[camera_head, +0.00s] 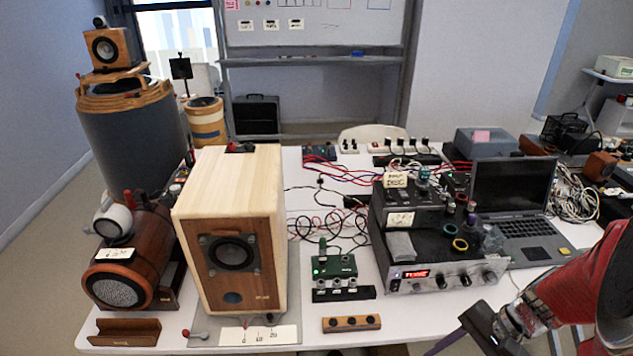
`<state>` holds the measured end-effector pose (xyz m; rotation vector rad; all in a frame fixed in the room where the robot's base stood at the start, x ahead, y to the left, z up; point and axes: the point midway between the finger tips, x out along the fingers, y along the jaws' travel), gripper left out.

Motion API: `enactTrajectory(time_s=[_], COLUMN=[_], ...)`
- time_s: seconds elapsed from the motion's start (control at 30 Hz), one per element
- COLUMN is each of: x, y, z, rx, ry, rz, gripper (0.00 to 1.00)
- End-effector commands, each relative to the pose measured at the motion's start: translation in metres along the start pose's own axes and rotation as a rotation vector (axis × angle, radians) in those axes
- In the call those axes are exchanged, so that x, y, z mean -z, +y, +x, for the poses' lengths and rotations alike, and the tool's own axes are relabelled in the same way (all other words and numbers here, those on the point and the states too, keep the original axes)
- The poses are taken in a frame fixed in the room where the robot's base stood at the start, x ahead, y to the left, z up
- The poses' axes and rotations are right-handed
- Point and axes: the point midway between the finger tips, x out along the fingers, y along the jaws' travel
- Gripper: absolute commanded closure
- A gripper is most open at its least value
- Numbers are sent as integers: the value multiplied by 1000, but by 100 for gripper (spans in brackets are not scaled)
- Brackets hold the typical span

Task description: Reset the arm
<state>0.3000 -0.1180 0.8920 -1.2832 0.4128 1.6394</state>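My red arm reaches in from the lower right corner. My gripper (484,328) is dark grey and sits at the bottom edge, at the near right edge of the white table (405,326). It is partly cut off by the picture's edge, and I cannot see whether its fingers are open or shut. I see nothing clearly held in it.
A wooden speaker box (238,230) stands on the table's left, beside a dark wooden cylinder speaker (125,265). An amplifier (440,272) and a laptop (512,195) stand near my arm. A green circuit box (334,268) is central. Cables lie behind.

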Motion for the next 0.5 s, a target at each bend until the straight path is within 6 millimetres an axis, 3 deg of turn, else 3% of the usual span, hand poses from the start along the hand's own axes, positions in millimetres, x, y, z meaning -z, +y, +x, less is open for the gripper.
enactTrajectory(time_s=[0.5], x=[-36], y=[-25], z=[-48], rx=[-234], ry=[274], rz=[-416], gripper=[52])
